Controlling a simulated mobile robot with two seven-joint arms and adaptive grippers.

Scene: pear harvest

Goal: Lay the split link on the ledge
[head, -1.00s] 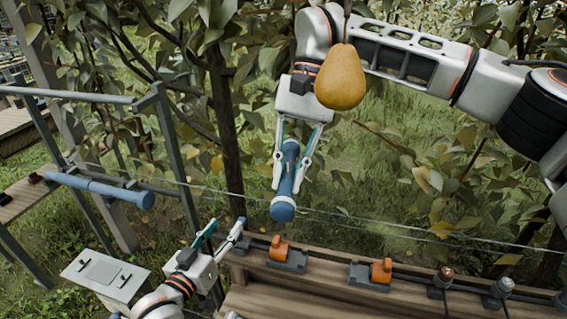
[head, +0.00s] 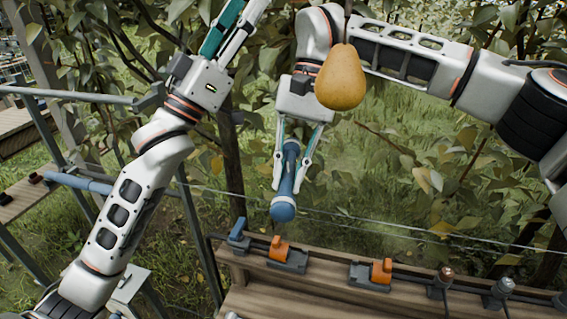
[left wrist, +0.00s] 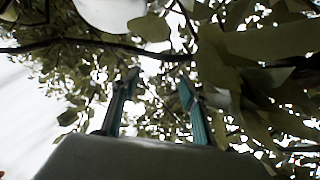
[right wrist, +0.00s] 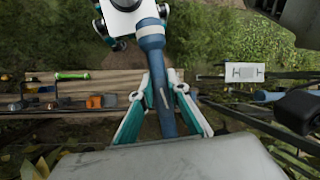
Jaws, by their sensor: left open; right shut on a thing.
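The ledge is the long wooden plank (head: 330,299) along the bottom right in the head view. I cannot single out the split link by name. My right gripper (head: 286,188) points down, shut on a blue rod-like tool with a rounded end (head: 284,208), held above the ledge. The same tool shows in the right wrist view (right wrist: 152,60). A small blue piece (head: 238,232) sits at the ledge's left end. My left gripper is raised among the branches at the top of the head view; its fingers (left wrist: 155,95) are apart and empty in the left wrist view.
Two orange clamps (head: 279,249) (head: 381,270) and small knobs stand along the ledge. A pear (head: 341,77) hangs before my right arm. Another blue tool (head: 80,182) lies across the left rail. A thin wire crosses behind the ledge. Foliage crowds the top.

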